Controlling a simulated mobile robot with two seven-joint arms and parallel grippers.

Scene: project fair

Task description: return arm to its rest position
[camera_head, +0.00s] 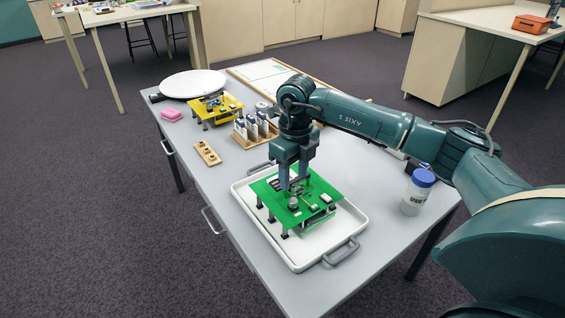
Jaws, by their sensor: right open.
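My right gripper (292,184) points down over the green circuit board (325,188), its fingers apart, with nothing seen held between them. I cannot tell whether the fingertips touch the board or its parts. The green board stands on dark legs in a white tray (292,260) with grey handles. My right arm comes in from the right and reaches across the table. My left gripper is not in view.
The table's front left is clear.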

